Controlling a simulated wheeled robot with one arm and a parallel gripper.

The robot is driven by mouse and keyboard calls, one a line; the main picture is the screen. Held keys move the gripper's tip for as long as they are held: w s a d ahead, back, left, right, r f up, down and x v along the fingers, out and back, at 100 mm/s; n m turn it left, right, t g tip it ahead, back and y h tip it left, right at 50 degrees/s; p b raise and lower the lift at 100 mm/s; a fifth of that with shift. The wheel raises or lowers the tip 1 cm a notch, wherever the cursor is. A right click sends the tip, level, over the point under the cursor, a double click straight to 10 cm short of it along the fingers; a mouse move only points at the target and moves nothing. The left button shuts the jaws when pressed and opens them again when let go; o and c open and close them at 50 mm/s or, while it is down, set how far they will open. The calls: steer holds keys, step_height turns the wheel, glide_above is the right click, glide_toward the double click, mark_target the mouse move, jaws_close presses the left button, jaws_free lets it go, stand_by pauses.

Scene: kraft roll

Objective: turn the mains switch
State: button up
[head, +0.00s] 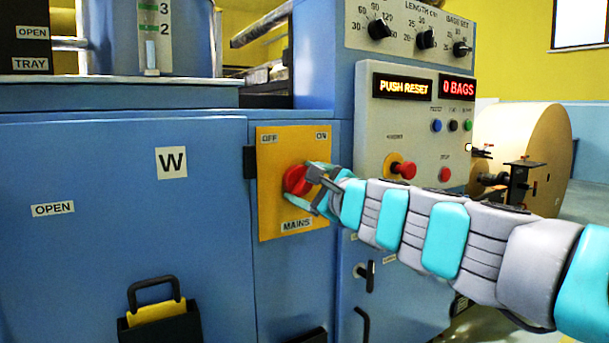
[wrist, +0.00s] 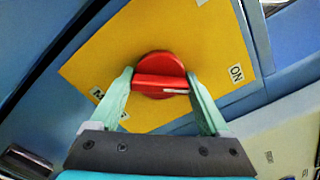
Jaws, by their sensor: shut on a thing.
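The mains switch is a red round knob (head: 296,180) with a raised bar, on a yellow plate (head: 267,220) marked OFF at top left, ON at top right and MAINS below. My gripper (head: 318,190) reaches it from the right. In the wrist view my gripper (wrist: 162,88) has one finger at each end of the red bar (wrist: 150,81), shut on it. The bar's white mark is at its right end, on the side of the ON label (wrist: 237,73). The fingers hide part of the knob in the head view.
The grey control panel (head: 400,130) right of the plate has lit displays reading PUSH RESET and 0 BAGS. A red button on a yellow base (head: 402,168) sticks out above my arm. A black hinge-like block (head: 250,162) sits at the plate's left edge. A paper roll (head: 540,150) stands behind.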

steer(key=shift+f+m, duration=0.15)
steer(key=shift+m, duration=0.45)
steer(key=o, duration=1.2)
steer(key=shift+d, duration=0.1)
steer(key=v, duration=0.7)
steer(key=shift+s+d+p, duration=0.15)
steer(key=shift+s+p, duration=0.2)
steer(key=shift+p, duration=0.05)
